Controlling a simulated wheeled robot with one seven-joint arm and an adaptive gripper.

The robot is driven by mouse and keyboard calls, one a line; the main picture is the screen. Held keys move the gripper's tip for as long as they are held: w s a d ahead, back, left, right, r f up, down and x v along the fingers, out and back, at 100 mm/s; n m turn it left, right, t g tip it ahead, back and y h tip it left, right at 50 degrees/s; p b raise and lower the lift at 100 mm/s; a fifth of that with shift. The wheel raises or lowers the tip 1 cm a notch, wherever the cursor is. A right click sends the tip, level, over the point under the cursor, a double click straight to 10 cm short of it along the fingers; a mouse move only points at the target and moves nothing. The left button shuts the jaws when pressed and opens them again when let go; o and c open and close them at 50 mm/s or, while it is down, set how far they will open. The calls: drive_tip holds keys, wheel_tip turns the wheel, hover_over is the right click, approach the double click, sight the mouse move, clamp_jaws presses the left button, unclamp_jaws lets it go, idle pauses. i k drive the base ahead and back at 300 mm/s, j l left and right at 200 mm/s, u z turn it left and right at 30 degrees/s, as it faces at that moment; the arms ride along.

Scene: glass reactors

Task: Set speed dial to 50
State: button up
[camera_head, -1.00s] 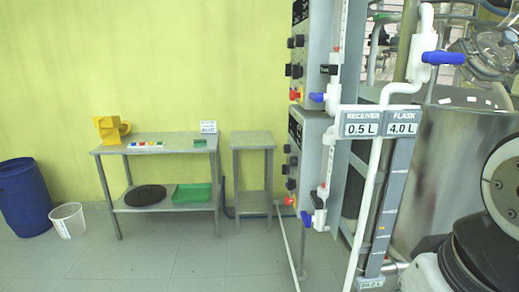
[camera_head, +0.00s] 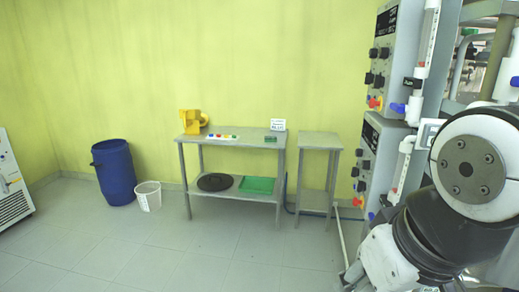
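Two grey control boxes stand one above the other at the right, the upper control box (camera_head: 398,35) and the lower control box (camera_head: 383,140). The upper box has several black knobs (camera_head: 378,53) on its left-facing panel and a red and yellow switch (camera_head: 374,102) at the bottom. The lower box has similar black knobs (camera_head: 362,171) and a red and yellow switch (camera_head: 358,202). The panels are seen at a steep angle, so I cannot tell which knob is the speed dial or read its setting. My arm fills the lower right. My gripper is not visible.
A steel table (camera_head: 230,140) holds a yellow object (camera_head: 192,121) and small coloured items. A smaller side table (camera_head: 320,141) stands beside it. A blue barrel (camera_head: 114,171) and a white bucket (camera_head: 148,195) are at left. The grey floor (camera_head: 200,250) in front is clear.

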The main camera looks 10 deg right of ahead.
sight(359, 152)
drive_tip(key=i+u, duration=0.1)
drive_tip(key=i, duration=1.35)
drive_tip(key=i+j+z, duration=0.15)
drive_tip(key=i+z, duration=0.2)
drive_tip(key=i, duration=0.2)
